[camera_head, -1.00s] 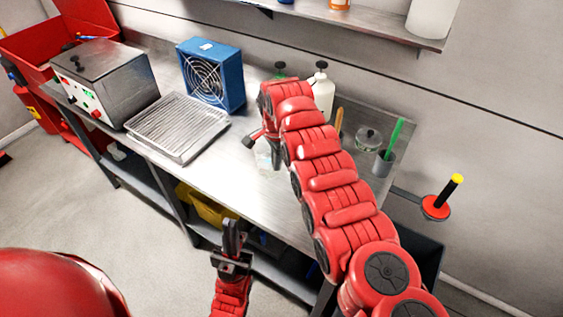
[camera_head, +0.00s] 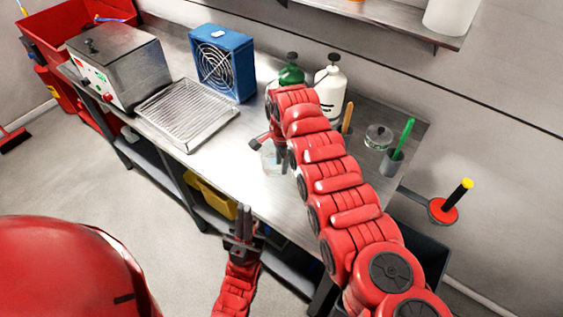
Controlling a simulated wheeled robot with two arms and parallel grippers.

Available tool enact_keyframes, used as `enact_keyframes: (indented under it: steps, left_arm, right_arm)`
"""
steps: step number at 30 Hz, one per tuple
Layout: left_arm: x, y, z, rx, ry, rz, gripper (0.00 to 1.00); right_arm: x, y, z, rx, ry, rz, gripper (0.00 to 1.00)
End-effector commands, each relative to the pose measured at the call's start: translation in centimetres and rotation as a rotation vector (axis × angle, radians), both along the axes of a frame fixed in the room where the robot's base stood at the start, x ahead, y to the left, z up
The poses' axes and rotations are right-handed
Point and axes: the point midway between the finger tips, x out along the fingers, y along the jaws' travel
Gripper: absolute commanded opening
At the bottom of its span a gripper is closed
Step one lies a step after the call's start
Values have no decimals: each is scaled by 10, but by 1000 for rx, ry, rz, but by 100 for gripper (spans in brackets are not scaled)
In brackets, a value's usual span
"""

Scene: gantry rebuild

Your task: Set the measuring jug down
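The measuring jug (camera_head: 270,160) is a clear, see-through vessel over the middle of the steel counter (camera_head: 225,165). It is partly hidden by my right gripper (camera_head: 279,154), whose dark fingers are at its side and appear shut on it. The jug looks upright and low over the counter; I cannot tell whether its base touches. My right arm reaches in from the lower right and hides part of the counter. My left gripper (camera_head: 243,218) is empty, in front of the counter's front edge, with its fingers together, pointing up in the picture.
A wire-rack tray (camera_head: 188,112), a blue fan box (camera_head: 222,62) and a steel bath (camera_head: 120,70) stand to the left. A green bottle (camera_head: 291,74), a white bottle (camera_head: 331,88), a glass jar (camera_head: 378,137) and a grey cup (camera_head: 392,162) stand behind and right. Counter between tray and jug is clear.

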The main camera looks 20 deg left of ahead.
Motion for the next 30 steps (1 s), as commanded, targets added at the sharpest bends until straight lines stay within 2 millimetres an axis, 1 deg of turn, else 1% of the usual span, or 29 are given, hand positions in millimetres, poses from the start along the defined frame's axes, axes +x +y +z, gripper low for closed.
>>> enact_keyframes:
  steps: [5, 7, 11, 14, 18, 21, 24, 27, 30]
  left_arm:
    - [0, 0, 5, 0, 0, 0, 0]
    - [0, 0, 2, 0, 0, 0, 0]
    - [0, 0, -3, 0, 0, 0, 0]
    - [0, 0, -7, 0, 0, 0, 0]
    - [0, 0, -22, 0, 0, 0, 0]
    - [0, 0, -28, 0, 0, 0, 0]
    - [0, 0, -27, 0, 0, 0, 0]
    - [0, 0, -27, 0, 0, 0, 0]
    - [0, 0, -27, 0, 0, 0, 0]
  right_arm:
    - [0, 0, 6, 0, 0, 0, 35]
    - [1, 0, 6, 1, -1, 0, 35]
    - [0, 0, 17, 2, -2, 0, 35]
    - [-1, -1, 30, 2, -4, 0, 35]
    - [-2, -2, 64, 5, -7, 0, 35]
    - [-4, -3, 87, 2, -4, 0, 35]
    - [-5, -4, 107, 2, -2, 0, 35]
    - [-5, -5, 118, 2, -2, 0, 35]
    - [-6, -5, 123, 1, -1, 0, 35]
